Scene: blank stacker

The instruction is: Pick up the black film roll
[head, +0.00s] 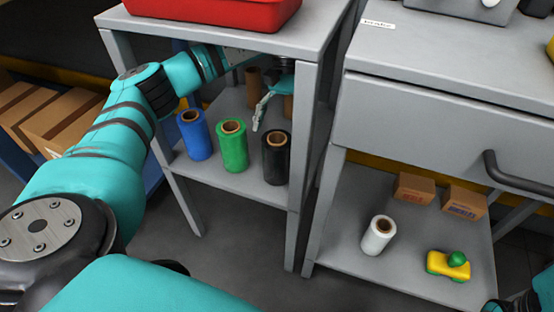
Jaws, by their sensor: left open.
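The black film roll (276,160) stands upright at the front right of the lower shelf of the left grey table, beside the table's front leg. My left gripper (262,112) reaches in under the tabletop and hangs just above and behind the black and green rolls. Its visible teal and grey finger points down; the rest of it is partly hidden. It holds nothing that I can see. My right gripper is not clearly visible; only a piece of my right arm shows at the bottom right corner.
A green roll (233,147) and a blue roll (194,136) stand left of the black one. Brown rolls (253,84) stand behind. The tabletop edge (220,36) and legs frame the shelf. A white roll (378,236) and small boxes (414,189) sit on the right table's lower shelf.

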